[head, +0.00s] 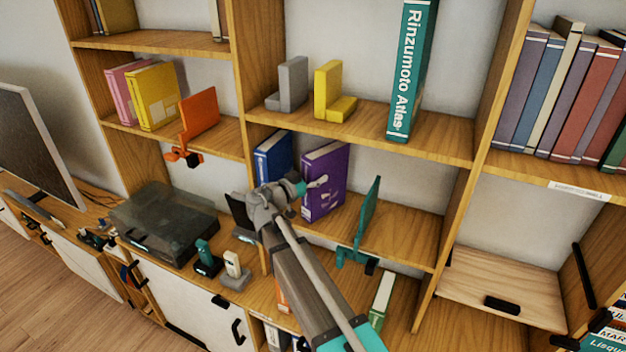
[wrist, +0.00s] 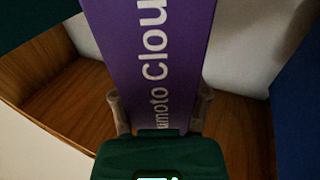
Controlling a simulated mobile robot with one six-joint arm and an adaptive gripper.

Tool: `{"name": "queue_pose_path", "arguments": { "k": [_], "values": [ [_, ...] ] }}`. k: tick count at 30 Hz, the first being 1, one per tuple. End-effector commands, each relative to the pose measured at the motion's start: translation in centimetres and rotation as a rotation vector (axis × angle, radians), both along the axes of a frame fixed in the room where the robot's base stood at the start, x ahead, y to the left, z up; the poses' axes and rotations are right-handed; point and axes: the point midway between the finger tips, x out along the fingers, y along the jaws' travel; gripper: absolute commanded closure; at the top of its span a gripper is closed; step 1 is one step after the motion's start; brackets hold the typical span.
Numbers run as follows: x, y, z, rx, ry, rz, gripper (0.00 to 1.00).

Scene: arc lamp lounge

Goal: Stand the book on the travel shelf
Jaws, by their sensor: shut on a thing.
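A purple book (head: 325,181) stands upright on a middle shelf (head: 408,222), just right of a blue book (head: 273,157). My gripper (head: 302,187) is at the book's near side. In the wrist view, my gripper (wrist: 160,112) is shut on the purple book (wrist: 150,45), one finger on each side of its spine. White lettering on the spine is partly hidden by the gripper. I cannot tell whether the book's bottom touches the shelf. No readable label shows which shelf is the travel shelf.
A teal bookend (head: 366,222) stands right of the book, with a gap between. Above, a tall teal atlas (head: 410,70) and a yellow bookend (head: 330,92) stand on the upper shelf. An orange bookend (head: 199,112) is to the left. Several books (head: 560,95) fill the upper right shelf.

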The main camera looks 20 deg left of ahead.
Motion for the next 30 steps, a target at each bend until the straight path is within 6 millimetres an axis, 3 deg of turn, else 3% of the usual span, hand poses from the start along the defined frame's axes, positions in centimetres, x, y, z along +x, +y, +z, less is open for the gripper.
{"name": "queue_pose_path", "arguments": {
  "k": [6, 7, 13, 30],
  "values": [
    [0.02, -0.07, -0.03, 0.001, 0.003, -0.001, 1.0],
    [0.02, -0.07, -0.1, 0.003, 0.005, -0.001, 0.37],
    [0.03, -0.07, -0.07, 0.002, 0.004, -0.001, 0.01],
    [-0.37, 0.12, -0.04, 0.001, 0.003, 0.0, 0.01]
  ]
}}
